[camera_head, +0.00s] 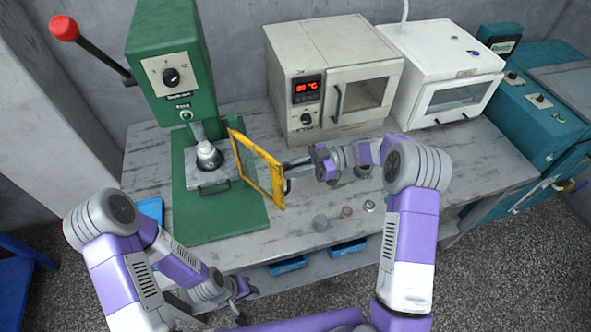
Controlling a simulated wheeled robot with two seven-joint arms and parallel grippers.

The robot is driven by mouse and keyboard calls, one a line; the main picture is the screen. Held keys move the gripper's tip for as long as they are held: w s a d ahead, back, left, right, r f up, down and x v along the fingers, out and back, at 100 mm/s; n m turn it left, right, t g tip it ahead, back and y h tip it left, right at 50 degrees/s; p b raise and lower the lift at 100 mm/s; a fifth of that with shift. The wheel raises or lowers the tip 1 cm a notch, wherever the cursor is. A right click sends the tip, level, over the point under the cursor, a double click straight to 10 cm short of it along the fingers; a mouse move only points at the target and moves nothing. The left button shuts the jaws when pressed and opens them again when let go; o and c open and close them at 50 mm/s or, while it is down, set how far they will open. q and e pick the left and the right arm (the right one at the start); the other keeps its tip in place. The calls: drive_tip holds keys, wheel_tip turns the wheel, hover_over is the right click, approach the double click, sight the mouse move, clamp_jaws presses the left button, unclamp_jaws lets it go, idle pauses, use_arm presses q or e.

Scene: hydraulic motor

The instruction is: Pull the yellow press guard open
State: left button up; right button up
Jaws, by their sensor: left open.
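The yellow press guard (277,186) is a framed panel beside the green press (165,65). It stands swung out to the right at an angle from the press, with a dark handle (288,187) on its right edge. My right gripper (288,168) reaches in from the right, with its fingers at the guard's handle side. Whether the fingers are shut on the handle is too small to tell. My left gripper (240,297) is open, low in front of the bench's front edge and away from the guard.
A white conical part (207,154) sits on the press plate. A beige oven (330,75) and a white cabinet (440,75) stand behind. Several small round parts (346,212) lie near the bench front. Blue bins (288,265) sit below the bench top.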

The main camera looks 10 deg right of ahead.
drive_tip(key=o, duration=0.4)
drive_tip(key=shift+w+a, duration=0.4)
drive_tip(key=shift+a, duration=0.25)
use_arm(q)
drive_tip(key=shift+w+a, duration=0.15)
use_arm(e)
drive_tip(key=d, duration=0.8)
drive_tip(key=shift+w, duration=0.3)
use_arm(q)
drive_tip(key=shift+r, duration=0.1)
use_arm(e)
drive_tip(key=shift+r, duration=0.1)
